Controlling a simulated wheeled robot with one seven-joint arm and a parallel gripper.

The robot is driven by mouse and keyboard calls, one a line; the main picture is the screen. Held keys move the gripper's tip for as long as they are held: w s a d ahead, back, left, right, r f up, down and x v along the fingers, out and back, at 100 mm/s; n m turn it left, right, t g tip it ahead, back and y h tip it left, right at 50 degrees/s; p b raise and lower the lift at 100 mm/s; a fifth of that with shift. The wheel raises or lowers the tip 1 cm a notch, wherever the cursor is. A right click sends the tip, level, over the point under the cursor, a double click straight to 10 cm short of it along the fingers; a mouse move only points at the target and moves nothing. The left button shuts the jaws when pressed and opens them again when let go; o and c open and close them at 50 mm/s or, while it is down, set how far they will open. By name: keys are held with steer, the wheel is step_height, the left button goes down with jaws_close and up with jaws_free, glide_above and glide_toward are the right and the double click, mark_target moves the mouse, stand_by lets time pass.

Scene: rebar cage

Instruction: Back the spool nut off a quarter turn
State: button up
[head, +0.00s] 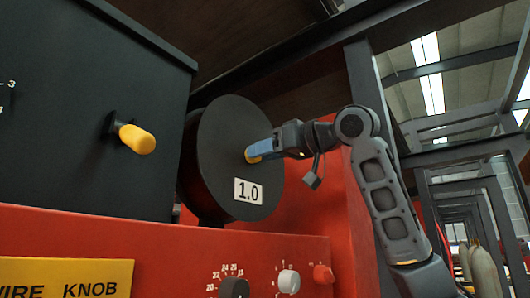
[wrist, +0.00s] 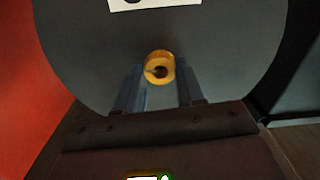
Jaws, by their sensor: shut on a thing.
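The spool (head: 222,140) is a large black disc with a white "1.0" label (head: 248,192) on its face. The spool nut (head: 252,155) is yellow and sits at the disc's centre. My gripper (head: 260,148) reaches it from the right, with blue fingers shut on the nut. In the wrist view the nut (wrist: 159,67) shows as a yellow ring with a dark centre. The fingers of my gripper (wrist: 160,84) stand on both sides of it, and the spool face (wrist: 225,50) fills the background.
A black box (head: 80,110) with a yellow knob (head: 137,139) stands left of the spool. Dark frame beams stand behind my arm.

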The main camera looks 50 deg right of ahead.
steer(key=n, duration=1.7)
steer(key=shift+n, duration=0.3)
stand_by(0.4)
steer(key=o, duration=1)
steer(key=shift+o, duration=0.2)
